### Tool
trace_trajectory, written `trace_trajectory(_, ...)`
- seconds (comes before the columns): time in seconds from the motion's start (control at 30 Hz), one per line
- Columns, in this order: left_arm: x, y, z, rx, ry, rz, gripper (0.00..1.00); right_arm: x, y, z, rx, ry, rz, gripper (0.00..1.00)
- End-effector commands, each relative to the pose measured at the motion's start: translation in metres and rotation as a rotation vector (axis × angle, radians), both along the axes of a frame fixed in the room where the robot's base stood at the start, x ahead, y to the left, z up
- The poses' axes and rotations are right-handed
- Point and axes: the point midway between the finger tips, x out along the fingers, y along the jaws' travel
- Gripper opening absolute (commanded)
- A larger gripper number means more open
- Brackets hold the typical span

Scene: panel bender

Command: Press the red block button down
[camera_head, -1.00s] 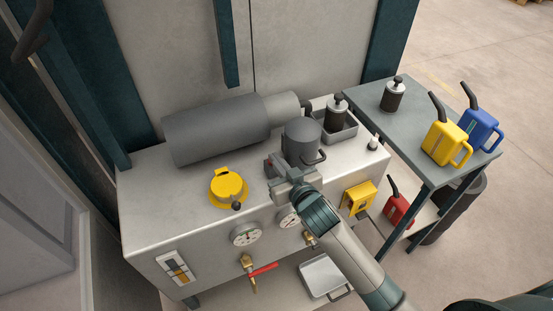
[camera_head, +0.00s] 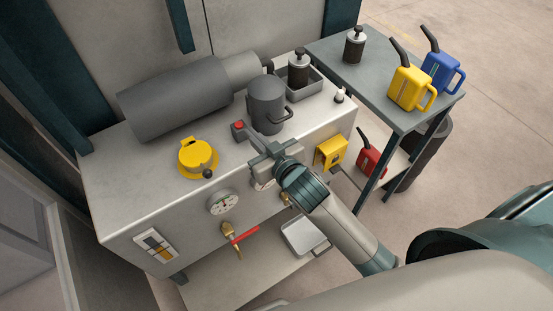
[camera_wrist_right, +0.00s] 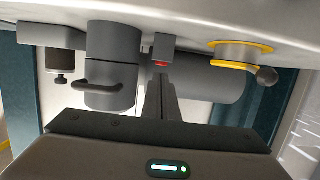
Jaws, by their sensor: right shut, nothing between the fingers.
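The red button (camera_head: 238,125) sits on a small grey block on top of the grey machine cabinet, left of a dark grey pot. In the wrist view the red button (camera_wrist_right: 160,64) shows just past the fingertips, below the grey block (camera_wrist_right: 161,46). My right gripper (camera_head: 255,145) is shut and empty, to the near right of the block, over the cabinet's front edge. Its closed fingers (camera_wrist_right: 160,85) point toward the button and appear apart from it; the exact gap is hard to tell. My left gripper is out of view.
A yellow round cap (camera_head: 198,157) lies left of the block. The dark pot (camera_head: 266,104) with a handle stands close on the right. A large grey cylinder (camera_head: 185,100) lies behind. Gauges and a red-handled valve (camera_head: 244,236) are on the cabinet front.

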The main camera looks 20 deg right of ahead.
Motion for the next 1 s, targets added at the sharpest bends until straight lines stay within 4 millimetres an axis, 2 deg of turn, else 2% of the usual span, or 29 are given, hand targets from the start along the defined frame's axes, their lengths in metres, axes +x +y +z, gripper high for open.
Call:
trace_trajectory(0.3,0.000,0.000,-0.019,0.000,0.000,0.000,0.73,-0.062,-0.012,0.014,0.002,-0.004,0.001,0.00)
trace_trajectory(0.5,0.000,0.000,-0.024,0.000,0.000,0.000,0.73,-0.094,-0.018,0.025,0.001,-0.004,0.000,0.00)
trace_trajectory(0.7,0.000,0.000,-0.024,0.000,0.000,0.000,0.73,-0.110,-0.022,0.031,0.001,-0.007,0.000,0.00)
trace_trajectory(1.0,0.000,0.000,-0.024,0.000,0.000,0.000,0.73,-0.113,-0.022,0.032,0.000,-0.007,0.000,0.00)
